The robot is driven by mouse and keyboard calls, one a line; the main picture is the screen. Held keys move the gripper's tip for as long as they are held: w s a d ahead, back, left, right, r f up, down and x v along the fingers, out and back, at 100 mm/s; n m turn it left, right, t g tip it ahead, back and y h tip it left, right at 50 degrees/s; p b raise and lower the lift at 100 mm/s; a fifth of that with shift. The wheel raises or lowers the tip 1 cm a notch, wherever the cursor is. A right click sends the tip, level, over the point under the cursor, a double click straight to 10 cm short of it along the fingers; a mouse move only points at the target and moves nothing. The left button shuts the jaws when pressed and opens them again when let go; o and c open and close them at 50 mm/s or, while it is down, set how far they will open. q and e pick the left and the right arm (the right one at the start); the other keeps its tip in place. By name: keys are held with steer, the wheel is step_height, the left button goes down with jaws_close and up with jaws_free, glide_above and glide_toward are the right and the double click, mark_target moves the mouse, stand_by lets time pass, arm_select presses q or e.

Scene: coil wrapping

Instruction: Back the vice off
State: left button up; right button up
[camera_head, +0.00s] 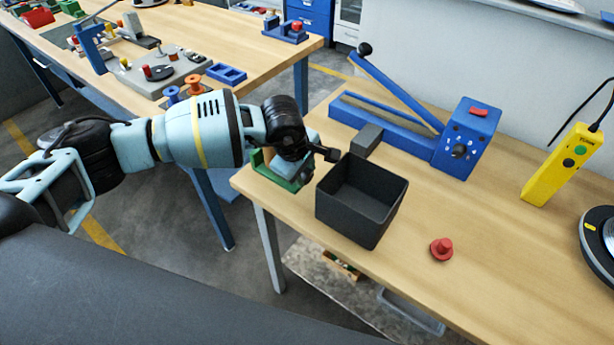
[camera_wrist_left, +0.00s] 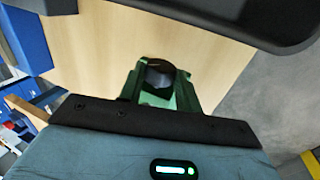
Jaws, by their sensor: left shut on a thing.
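The green vice (camera_head: 290,178) stands at the left corner of the near wooden bench, partly hidden behind my left gripper (camera_head: 296,150). My left gripper is over the top of the vice, shut on a part of it that looks like the handle. A short black rod end shows just right of the gripper. In the left wrist view the green vice body (camera_wrist_left: 185,97) shows beyond the gripper's dark edge, with a dark round part (camera_wrist_left: 158,75) between its green sides. The fingertips are hidden in both views. My right gripper is not in view.
A black open bin (camera_head: 365,195) stands right beside the vice. Behind it are a small grey block (camera_head: 367,139) and a blue lever tool (camera_head: 455,140). A red knob-shaped piece (camera_head: 441,248) lies on the bench (camera_head: 490,270). A yellow pendant (camera_head: 562,165) stands farther right.

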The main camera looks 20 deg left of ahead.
arm_select(q)
steer(key=shift+s+a+r+t, duration=0.15)
steer(key=shift+t, duration=0.35)
steer(key=shift+s+f+t+h+p, duration=0.2)
steer(key=shift+t+h+p, duration=0.35)
steer(key=shift+t, duration=0.55)
steer(key=shift+w, duration=0.1)
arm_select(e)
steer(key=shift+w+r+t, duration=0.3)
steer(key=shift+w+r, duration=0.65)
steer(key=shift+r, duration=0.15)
arm_select(q)
steer(key=shift+f, duration=0.1)
steer(key=o, duration=0.6)
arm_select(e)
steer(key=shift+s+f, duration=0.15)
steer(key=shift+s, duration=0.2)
